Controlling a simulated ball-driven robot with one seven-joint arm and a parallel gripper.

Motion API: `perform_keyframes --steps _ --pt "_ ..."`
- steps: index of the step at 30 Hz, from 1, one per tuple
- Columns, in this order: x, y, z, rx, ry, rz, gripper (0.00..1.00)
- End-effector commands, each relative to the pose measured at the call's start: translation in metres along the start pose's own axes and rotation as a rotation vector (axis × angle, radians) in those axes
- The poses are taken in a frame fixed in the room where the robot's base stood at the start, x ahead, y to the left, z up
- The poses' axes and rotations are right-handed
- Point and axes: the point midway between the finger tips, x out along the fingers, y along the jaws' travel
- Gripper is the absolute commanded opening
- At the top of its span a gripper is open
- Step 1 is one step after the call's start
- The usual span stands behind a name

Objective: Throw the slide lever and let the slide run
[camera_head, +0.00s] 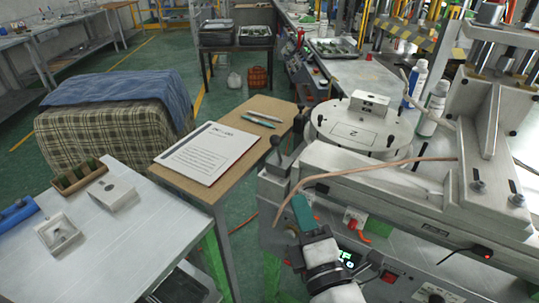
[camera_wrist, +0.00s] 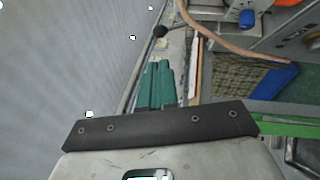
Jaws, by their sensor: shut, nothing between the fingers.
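A lever with a black ball knob (camera_head: 275,141) stands at the left front corner of the grey machine (camera_head: 330,165). In the wrist view the black knob (camera_wrist: 161,31) shows ahead of the fingertips. My gripper (camera_head: 298,199) is below and right of the lever in the head view, beside the machine's front. Its teal fingers are shut together and empty, also in the wrist view (camera_wrist: 159,64). A gap shows between fingertips and knob. A round plate marked 2 (camera_head: 355,134) sits on the machine, with a pale block (camera_head: 369,102) on it. I cannot tell which part is the slide.
A copper-coloured hose (camera_head: 345,173) runs across the machine's front near my gripper. A wooden-topped bench (camera_head: 262,108) with a printed sheet (camera_head: 208,152) stands to the left. A white table (camera_head: 110,245) holds mould parts.

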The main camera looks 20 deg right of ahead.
Motion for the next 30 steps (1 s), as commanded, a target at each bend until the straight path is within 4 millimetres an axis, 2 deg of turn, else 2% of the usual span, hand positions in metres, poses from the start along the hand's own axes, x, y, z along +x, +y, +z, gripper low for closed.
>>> perform_keyframes --steps 10,14,30 --pt "0.001 0.001 -0.001 -0.002 0.002 0.002 0.00" --pt "0.010 0.002 0.000 -0.001 0.001 0.002 0.00" --pt "0.108 0.003 0.001 0.000 -0.001 0.001 0.00"
